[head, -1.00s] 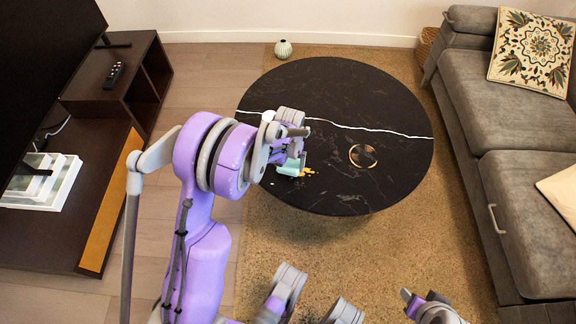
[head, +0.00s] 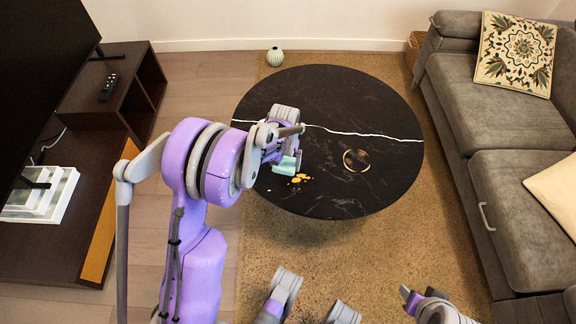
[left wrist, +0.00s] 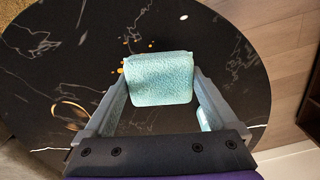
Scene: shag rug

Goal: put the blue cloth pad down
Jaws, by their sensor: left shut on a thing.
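The pale blue cloth pad (left wrist: 160,78) is between the fingers of my left gripper (left wrist: 160,100) in the left wrist view. The gripper is shut on it. In the head view the pad (head: 287,165) shows below my left gripper (head: 284,150), over the left part of the round black table (head: 350,110). I cannot tell whether the pad touches the tabletop.
Orange crumbs (head: 299,178) lie on the table just beside the pad. A gold ring-shaped item (head: 357,160) lies right of the middle. The table's right and far parts look clear. A grey sofa (head: 500,130) stands right, a dark TV cabinet (head: 75,230) left.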

